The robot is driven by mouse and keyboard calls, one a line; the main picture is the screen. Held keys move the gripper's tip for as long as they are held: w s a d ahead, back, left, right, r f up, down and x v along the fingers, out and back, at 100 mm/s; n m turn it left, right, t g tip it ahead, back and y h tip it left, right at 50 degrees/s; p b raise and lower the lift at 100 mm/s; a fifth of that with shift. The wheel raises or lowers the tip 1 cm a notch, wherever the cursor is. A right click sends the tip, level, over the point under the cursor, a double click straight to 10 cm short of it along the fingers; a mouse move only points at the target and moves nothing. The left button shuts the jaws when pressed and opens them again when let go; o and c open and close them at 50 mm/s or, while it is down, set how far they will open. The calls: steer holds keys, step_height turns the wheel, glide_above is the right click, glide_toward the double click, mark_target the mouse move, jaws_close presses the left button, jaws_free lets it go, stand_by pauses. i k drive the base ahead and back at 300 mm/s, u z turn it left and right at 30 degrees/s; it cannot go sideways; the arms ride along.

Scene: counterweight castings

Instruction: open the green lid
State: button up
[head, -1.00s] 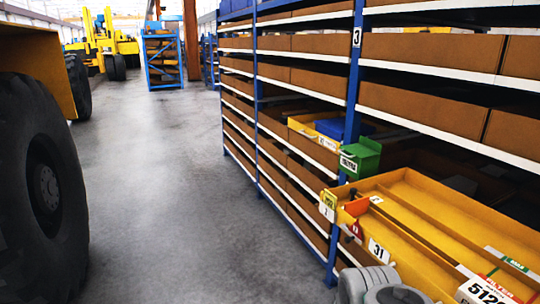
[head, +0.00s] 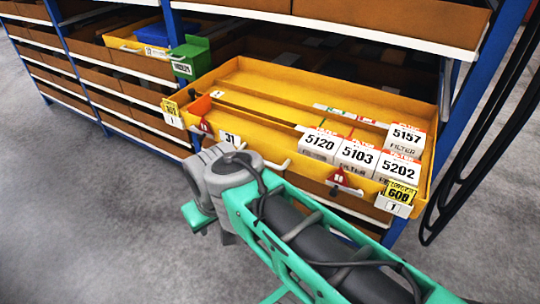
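A small green box (head: 191,60) with a white label on its front stands at the shelf edge, at the left end of the yellow drawer. It is the only large green item on the shelf. I cannot tell whether its top is a lid, or whether that is open or shut. My teal and grey arm (head: 310,235) reaches from the lower right to a grey joint in front of the drawer. The arm is below and to the right of the green box, clearly apart from it. I cannot make out my gripper's fingers.
The yellow drawer (head: 250,77) sticks out of the rack and holds several white filter boxes (head: 357,157) at its right. Black hoses (head: 470,150) hang at the right. The grey floor (head: 70,220) at left is clear.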

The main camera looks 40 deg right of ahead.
mark_target(184, 51)
steer(key=u, duration=0.3)
steer(key=i, duration=1.95)
steer(key=z, duration=0.2)
